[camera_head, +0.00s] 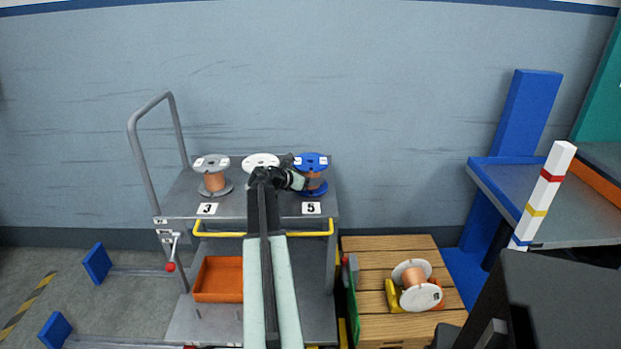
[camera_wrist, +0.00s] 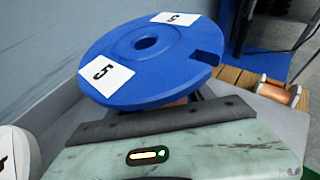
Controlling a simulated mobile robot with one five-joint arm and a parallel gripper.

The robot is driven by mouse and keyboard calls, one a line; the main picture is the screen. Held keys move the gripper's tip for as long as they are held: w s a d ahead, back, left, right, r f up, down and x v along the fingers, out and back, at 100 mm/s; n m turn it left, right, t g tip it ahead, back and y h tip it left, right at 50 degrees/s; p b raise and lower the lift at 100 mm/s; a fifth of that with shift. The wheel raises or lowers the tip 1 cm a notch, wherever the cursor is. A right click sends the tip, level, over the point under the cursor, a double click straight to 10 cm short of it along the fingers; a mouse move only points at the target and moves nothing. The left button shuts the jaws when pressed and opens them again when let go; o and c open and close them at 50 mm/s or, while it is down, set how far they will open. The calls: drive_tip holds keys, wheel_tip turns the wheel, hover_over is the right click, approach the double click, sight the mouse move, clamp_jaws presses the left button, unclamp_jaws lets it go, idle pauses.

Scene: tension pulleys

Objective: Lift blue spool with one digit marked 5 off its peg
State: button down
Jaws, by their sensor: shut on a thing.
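The blue spool marked 5 (camera_head: 311,160) stands at the right end of the grey cart top, above the cart's 5 label (camera_head: 311,208). Its copper winding shows below the top flange. In the wrist view the blue top flange (camera_wrist: 150,62) fills the upper middle, with a centre hole, a notch and white 5 labels. My gripper (camera_head: 297,178) reaches the spool from the left and is shut on it below the top flange. The fingertips are hidden under the flange in the wrist view. The peg is hidden, and I cannot tell whether the spool is clear of it.
A white spool (camera_head: 262,160) stands close left of my gripper, partly hidden by my arm. A yellow rail (camera_head: 310,234) crosses the cart front. A wooden pallet (camera_head: 385,258) with a spool lies right.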

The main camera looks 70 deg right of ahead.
sight(313, 160)
drive_tip(key=shift+s+r+p, duration=0.1)
drive_tip(key=shift+r+p, duration=1.45)
drive_tip(key=shift+r, duration=0.1)
idle(0.4)
drive_tip(key=shift+r+p, duration=1.75)
drive_tip(key=shift+r, duration=0.1)
drive_tip(key=shift+r+p, duration=1.7)
drive_tip(key=shift+p, duration=0.1)
drive_tip(key=shift+r+p, duration=1.5)
wheel_tip(313, 160, up, 4)
drive_tip(key=p, duration=0.4)
